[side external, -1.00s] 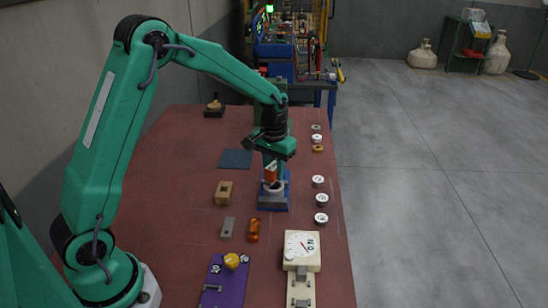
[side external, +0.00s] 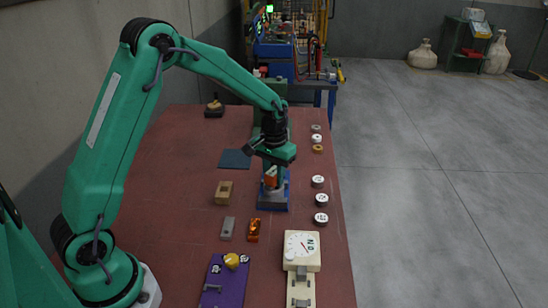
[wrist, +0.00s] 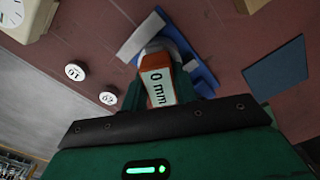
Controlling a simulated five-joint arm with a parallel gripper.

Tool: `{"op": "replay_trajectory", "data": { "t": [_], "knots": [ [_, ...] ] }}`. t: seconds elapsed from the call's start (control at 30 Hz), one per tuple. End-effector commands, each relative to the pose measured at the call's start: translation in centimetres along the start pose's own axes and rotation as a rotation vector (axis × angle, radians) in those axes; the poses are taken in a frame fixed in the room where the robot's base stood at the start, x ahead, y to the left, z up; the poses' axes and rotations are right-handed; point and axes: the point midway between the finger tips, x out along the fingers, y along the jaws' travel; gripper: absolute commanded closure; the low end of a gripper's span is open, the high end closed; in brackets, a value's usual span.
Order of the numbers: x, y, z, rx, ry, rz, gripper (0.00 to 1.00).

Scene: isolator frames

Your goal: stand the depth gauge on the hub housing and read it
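The depth gauge (side external: 270,181) is orange, with a white display that reads "0 mm" in the wrist view (wrist: 158,87). My gripper (side external: 272,173) is shut on it, with a green finger on each side. The gauge is upright, its lower end at the grey hub housing (side external: 273,196). The housing sits on a blue fixture (side external: 286,190) with a grey block at its front. In the wrist view the gauge hides most of the housing, and I cannot tell whether the gauge's foot rests flat on its rim.
White round caps (side external: 321,218) line the right edge. A cream dial box (side external: 302,250) and purple plate (side external: 224,281) are nearer. A dark mat (side external: 235,159) lies behind.

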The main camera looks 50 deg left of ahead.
Motion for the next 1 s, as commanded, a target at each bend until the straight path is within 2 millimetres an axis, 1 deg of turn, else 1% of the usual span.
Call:
{"op": "replay_trajectory", "data": {
  "t": [0.03,0.1,0.13,0.43,0.57,0.77,1.0],
  "knots": [
    [0.0,0.0,0.0,0.000,0.001,0.000,0.63],
    [0.0,0.0,0.0,0.000,0.001,0.000,0.50],
    [0.0,0.0,0.0,0.000,0.001,0.000,0.46],
    [-0.1,0.0,0.0,0.000,0.000,0.000,0.46],
    [-0.5,0.0,0.0,0.000,0.001,0.000,0.46],
    [-2.3,0.0,-0.1,0.000,0.004,0.001,0.46],
    [-5.5,0.0,-0.1,0.000,0.004,0.001,0.46]
  ]
}}
